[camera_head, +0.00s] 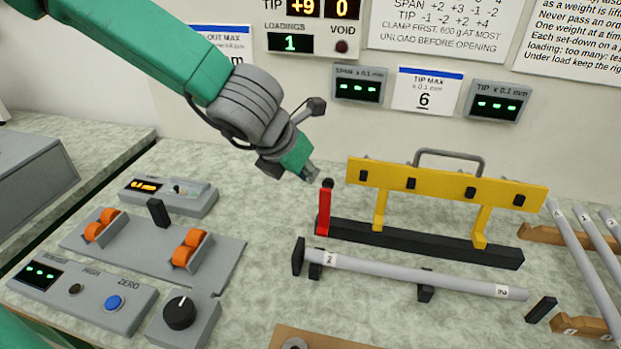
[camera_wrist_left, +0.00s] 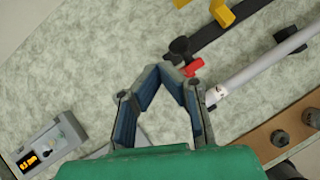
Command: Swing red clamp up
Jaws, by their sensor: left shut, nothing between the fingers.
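The red clamp (camera_head: 324,212) stands upright at the left end of a black base bar (camera_head: 420,243), with a black knob (camera_head: 327,183) on top. In the left wrist view the red clamp (camera_wrist_left: 195,67) shows just beyond the fingertips, beside its black knob (camera_wrist_left: 181,46). My left gripper (camera_head: 312,174) is shut and empty, just above and left of the knob. In the left wrist view its fingertips (camera_wrist_left: 172,74) meet close to the clamp; whether they touch it I cannot tell. My right gripper is not in view.
A yellow beam with a handle (camera_head: 445,185) stands behind the base bar. A grey rod (camera_head: 415,272) lies on black supports in front. More rods (camera_head: 585,260) rest on wooden racks at the right. Orange-switch panel (camera_head: 150,245) and control boxes (camera_head: 85,295) are at the left.

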